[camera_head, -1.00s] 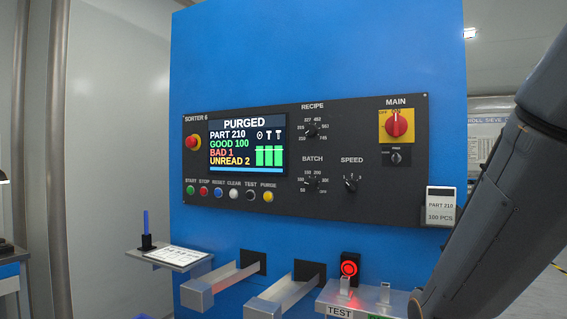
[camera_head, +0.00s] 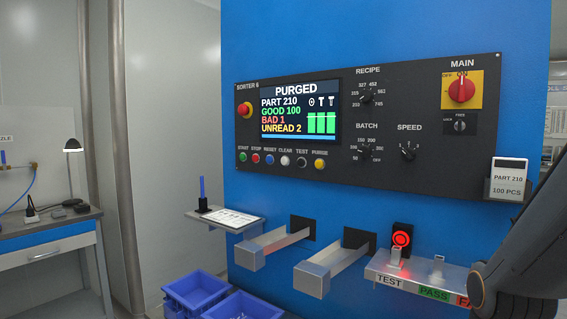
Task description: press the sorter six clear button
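The sorter 6 panel (camera_head: 450,145) is a black plate on a blue cabinet. Its clear button (camera_head: 286,160) is white and sits in the lower row, between the blue reset button (camera_head: 270,159) and the black test button (camera_head: 302,161). The screen (camera_head: 290,114) reads PURGED, PART 210, GOOD 100, BAD 1, UNREAD 2. My arm shows at the lower right, apart from the buttons. My gripper is not in view.
Two metal chutes (camera_head: 330,272) jut from the cabinet below the panel. A shelf (camera_head: 256,222) with a paper and a blue pen stands left of them. A TEST/PASS ledge (camera_head: 410,270) with a red-lit button (camera_head: 401,239) is at right. Blue crates (camera_head: 195,292) stand below.

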